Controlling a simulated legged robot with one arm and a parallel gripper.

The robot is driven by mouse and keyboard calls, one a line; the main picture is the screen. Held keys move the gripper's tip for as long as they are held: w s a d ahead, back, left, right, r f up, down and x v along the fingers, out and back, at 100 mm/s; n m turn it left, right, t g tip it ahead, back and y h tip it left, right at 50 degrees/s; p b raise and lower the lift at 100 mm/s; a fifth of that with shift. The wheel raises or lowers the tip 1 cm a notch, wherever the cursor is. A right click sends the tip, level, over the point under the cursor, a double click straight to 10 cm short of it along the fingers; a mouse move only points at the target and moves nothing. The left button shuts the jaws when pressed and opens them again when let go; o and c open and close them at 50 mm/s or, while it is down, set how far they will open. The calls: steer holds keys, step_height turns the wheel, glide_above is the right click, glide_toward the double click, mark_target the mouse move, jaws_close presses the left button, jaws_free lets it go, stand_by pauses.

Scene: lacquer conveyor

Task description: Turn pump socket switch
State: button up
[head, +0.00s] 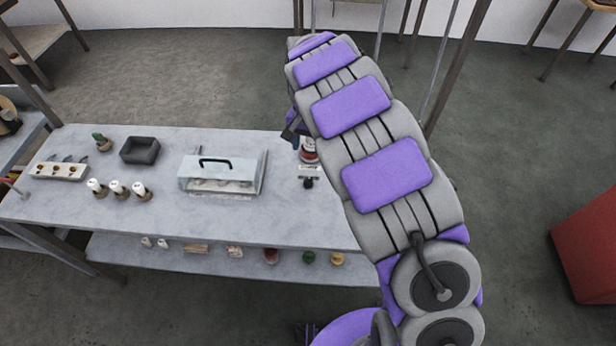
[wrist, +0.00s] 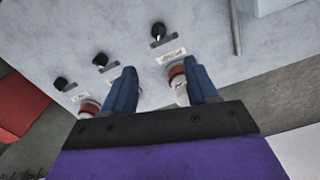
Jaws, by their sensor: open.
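In the wrist view, three black knob switches (wrist: 158,32) sit in a slanting row on the grey bench top, with small white labels beside them. I cannot read the labels, so I cannot tell which is the pump's. Red and white round parts (wrist: 177,74), which look like sockets, are partly hidden behind my fingers. My gripper (wrist: 161,72) is open, its two blue fingers apart with nothing between them, above the bench short of the knobs. In the head view, one black knob (head: 308,183) shows beside my arm. My gripper is mostly hidden there by my arm.
The grey bench (head: 110,225) also bears a clear-covered box with a black handle (head: 215,170), a dark tray (head: 140,150), a small cactus (head: 102,142), several white-topped bottles (head: 118,189) and a rack (head: 60,170). Small items stand on the lower shelf (head: 120,250).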

mark_target(308, 179)
step_height(308, 179, down, 16)
steer(key=b, duration=0.3)
steer(key=shift+d+f, duration=0.1)
steer(key=shift+c, duration=0.4)
steer(key=c, duration=1)
